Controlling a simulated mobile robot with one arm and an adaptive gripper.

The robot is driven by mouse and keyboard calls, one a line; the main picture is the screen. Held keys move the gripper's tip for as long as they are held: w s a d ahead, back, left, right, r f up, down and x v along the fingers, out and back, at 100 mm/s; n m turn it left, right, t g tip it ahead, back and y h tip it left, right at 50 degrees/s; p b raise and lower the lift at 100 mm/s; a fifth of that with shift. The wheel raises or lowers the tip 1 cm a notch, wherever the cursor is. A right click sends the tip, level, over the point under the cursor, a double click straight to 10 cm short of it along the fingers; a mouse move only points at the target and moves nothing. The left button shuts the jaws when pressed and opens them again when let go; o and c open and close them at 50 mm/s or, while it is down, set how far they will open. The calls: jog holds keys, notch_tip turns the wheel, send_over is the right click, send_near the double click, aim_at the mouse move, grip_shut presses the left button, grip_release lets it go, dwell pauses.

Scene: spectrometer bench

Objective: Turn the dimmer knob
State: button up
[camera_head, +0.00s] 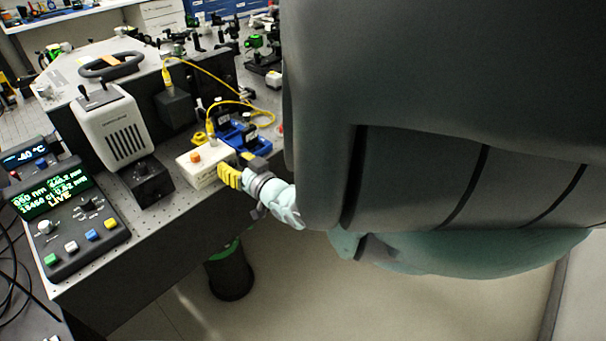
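A black box (152,187) with a dark round knob (142,169) on its top stands in front of the white lamp housing (115,128); this looks like the dimmer. My gripper (229,176), with yellow ribbed fingers, is to the right of that box and apart from it. Its fingers are beside the right end of a small white box (197,168) with an orange button; I cannot tell whether they touch it. The fingers are small and seen from behind, so their opening is unclear. No held object shows.
A control panel (72,235) with a lit green display, knobs and colored buttons stands at the bench's left front. Blue holders (238,133) and a yellow cable (207,71) lie behind the white box. A dark bin (229,273) stands on the floor. My arm covers the right side.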

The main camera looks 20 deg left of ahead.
grip_shut()
jog(key=shift+w+d+m+b, duration=0.1)
jog(key=shift+m+b, duration=0.4)
jog(key=shift+b, duration=0.15)
jog(key=shift+r+m+b, duration=0.2)
jog(key=shift+m+b, duration=0.1)
dwell(0.3)
jog(key=shift+o, duration=0.6)
grip_release()
jog(key=shift+f, duration=0.1)
jog(key=shift+n+p, duration=0.8)
jog(key=shift+p, duration=0.2)
